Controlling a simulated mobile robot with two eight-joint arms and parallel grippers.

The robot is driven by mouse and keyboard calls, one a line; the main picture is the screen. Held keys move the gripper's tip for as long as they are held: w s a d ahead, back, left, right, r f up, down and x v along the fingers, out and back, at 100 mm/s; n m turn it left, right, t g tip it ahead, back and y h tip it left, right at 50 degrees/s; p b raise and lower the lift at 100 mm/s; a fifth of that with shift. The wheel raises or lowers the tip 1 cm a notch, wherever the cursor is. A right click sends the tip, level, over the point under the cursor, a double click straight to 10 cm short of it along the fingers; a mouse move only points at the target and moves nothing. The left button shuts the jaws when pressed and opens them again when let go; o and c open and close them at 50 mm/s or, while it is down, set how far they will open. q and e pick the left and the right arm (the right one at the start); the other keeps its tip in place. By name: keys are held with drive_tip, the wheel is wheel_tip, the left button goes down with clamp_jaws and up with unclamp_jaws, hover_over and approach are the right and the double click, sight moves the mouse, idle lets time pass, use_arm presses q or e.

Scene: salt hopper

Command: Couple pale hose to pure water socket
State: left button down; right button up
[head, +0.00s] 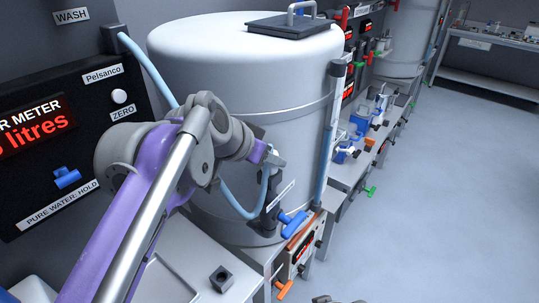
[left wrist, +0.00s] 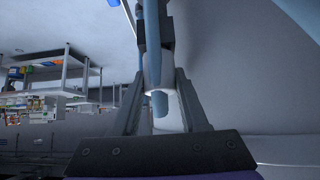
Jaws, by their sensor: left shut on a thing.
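The pale blue hose (head: 151,70) leaves a dark elbow on the meter panel, passes behind my left arm and loops low in front of the white tank. Its upper end reaches my left gripper (head: 272,156). In the left wrist view, my left gripper (left wrist: 160,95) is shut on the hose's white collar (left wrist: 153,68), with pale blue parts above and below it. A dark upright fitting (head: 269,216) with a blue handle stands low on the tank, just below the gripper. I cannot tell whether it is the pure water socket; its label is unreadable. A grey bit at the bottom edge may be my right gripper (head: 328,299).
The white tank (head: 235,75) with a dark lid (head: 292,25) stands close behind the gripper. The meter panel (head: 60,130) is at left, labelled "PURE WATER: HOLD". A bench (head: 375,125) with blue-handled fittings runs back at right. Clear floor lies right.

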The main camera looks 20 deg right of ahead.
use_arm(q)
drive_tip(key=shift+f, duration=0.25)
drive_tip(key=shift+c, duration=2.2)
unclamp_jaws()
drive_tip(key=shift+o, duration=0.4)
drive_tip(key=shift+o, duration=1.4)
drive_tip(key=shift+r, duration=0.1)
